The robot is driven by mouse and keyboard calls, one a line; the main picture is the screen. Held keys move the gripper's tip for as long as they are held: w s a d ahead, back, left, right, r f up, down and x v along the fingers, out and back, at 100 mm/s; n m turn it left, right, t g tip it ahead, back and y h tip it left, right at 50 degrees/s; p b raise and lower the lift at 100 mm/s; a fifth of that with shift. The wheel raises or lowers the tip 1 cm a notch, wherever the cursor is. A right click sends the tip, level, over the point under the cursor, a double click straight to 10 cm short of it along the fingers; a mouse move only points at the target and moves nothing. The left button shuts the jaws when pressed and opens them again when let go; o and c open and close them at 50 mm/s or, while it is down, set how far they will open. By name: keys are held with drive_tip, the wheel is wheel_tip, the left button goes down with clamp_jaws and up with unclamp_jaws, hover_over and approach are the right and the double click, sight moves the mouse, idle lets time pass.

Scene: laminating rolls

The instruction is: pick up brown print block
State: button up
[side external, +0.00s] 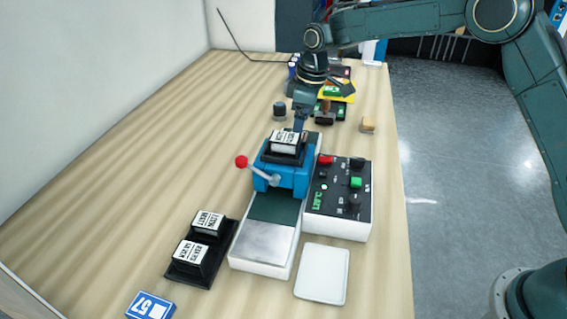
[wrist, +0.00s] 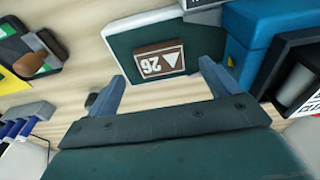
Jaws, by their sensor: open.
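In the side view my gripper (side external: 301,122) points down just behind the blue press (side external: 284,170). I cannot make out the brown block there; the press and arm seem to hide it.
The blue press with a red-knobbed lever (side external: 241,161) stands close beside the gripper. A control box (side external: 340,200) is to its right. A black holder (side external: 183,272) bears two white-topped blocks. A white tray (side external: 322,273) and a blue "57" block (side external: 150,305) lie in front.

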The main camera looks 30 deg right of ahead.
drive_tip(key=shift+w+a+f, duration=0.1)
drive_tip(key=shift+a+f, duration=0.1)
drive_tip(key=shift+f, duration=1.55)
drive_tip(key=c, duration=1.1)
drive_tip(key=shift+o, duration=0.2)
drive_tip(key=shift+r, duration=0.1)
wheel_tip(320, 180, up, 10)
